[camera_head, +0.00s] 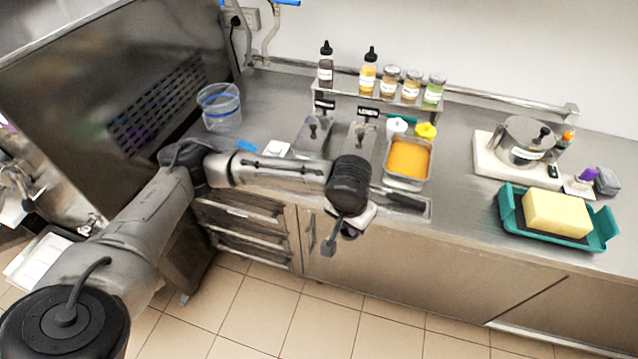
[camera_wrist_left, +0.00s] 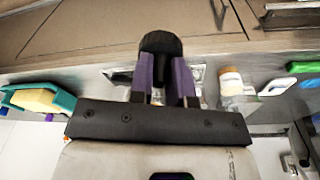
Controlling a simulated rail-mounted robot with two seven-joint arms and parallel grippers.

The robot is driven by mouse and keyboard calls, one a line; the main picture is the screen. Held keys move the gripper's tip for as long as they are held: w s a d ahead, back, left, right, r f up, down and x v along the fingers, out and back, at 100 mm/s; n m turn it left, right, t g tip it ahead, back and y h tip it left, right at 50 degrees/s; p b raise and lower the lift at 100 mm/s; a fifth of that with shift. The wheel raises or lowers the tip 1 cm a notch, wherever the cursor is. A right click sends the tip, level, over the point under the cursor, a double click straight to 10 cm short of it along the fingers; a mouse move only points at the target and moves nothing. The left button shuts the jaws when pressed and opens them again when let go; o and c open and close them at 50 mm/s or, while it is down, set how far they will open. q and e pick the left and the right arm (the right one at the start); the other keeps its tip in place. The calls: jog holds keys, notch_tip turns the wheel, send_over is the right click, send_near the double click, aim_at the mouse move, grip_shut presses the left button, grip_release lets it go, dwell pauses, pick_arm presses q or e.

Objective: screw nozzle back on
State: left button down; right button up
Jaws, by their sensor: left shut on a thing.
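My left arm reaches across from the left in the head view. Its gripper hangs over the counter's front edge, mostly hidden behind my dark wrist. In the left wrist view my left gripper (camera_wrist_left: 160,78) has its two purple fingers shut on a dark rounded thing (camera_wrist_left: 161,44), which may be the nozzle; its details are too dark to tell. The steel batch freezer (camera_head: 125,85) stands at the left in the head view, its front partly cut off by the left edge. I cannot make out a bare nozzle seat. My right gripper is not in view.
A clear tub (camera_head: 221,122) stands beside the freezer. The tiled floor (camera_head: 255,312) in front is clear.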

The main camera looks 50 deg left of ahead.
pick_arm(q)
jog(key=w+d+r+m, duration=0.2)
jog(key=d+r, duration=0.5)
jog(key=r, duration=0.2)
jog(key=shift+r+m, duration=0.35)
jog(key=shift+m, duration=0.05)
jog(key=shift+d, duration=0.1)
